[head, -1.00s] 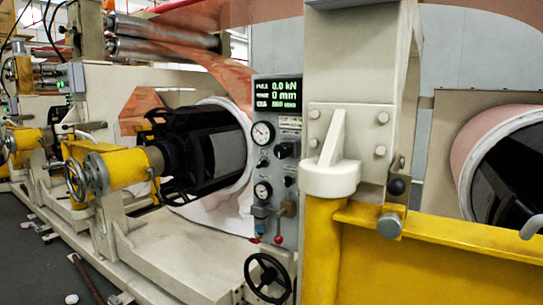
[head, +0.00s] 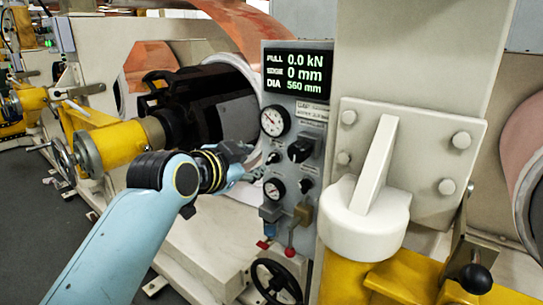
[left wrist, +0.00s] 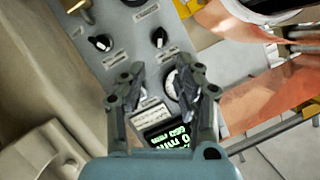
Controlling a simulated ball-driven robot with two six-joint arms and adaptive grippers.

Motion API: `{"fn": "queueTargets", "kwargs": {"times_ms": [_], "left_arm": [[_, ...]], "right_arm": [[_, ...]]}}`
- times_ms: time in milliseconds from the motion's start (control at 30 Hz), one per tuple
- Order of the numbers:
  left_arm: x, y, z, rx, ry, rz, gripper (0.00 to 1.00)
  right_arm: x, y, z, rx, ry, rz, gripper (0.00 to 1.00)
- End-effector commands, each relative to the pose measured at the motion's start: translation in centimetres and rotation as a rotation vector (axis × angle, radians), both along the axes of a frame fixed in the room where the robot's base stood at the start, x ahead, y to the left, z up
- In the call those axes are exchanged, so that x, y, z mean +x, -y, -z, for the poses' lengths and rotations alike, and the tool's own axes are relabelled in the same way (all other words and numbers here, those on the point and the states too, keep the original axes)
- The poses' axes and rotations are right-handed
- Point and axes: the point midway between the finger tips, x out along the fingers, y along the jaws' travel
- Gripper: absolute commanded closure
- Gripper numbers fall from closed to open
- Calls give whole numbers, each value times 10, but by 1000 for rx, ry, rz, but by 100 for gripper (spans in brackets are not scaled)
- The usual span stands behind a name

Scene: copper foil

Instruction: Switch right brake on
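The grey control panel (head: 287,170) stands upright at the centre of the head view. My right gripper is out of view.
A lit display (head: 297,73) tops the panel, reading 0.0 kN.

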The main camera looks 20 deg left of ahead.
Motion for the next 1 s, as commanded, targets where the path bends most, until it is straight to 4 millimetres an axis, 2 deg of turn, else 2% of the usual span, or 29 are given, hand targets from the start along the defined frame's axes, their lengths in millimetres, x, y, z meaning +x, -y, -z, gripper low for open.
{"fn": "queueTargets", "kwargs": {"times_ms": [100, 167, 400, 600, 867, 1000], "left_arm": [[23, 3, 8, 0, 0, 0, 68], [35, 5, 12, 0, -1, -1, 68], [73, 10, 26, -1, -1, -1, 68], [85, 12, 31, -1, -1, -1, 68], [85, 12, 32, -1, -1, -1, 68], [85, 12, 32, -1, -1, -1, 87]], "right_arm": [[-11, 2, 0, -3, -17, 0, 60], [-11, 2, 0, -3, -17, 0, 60], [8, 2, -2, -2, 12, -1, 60], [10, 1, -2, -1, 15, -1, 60], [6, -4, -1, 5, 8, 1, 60], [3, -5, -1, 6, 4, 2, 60]]}}
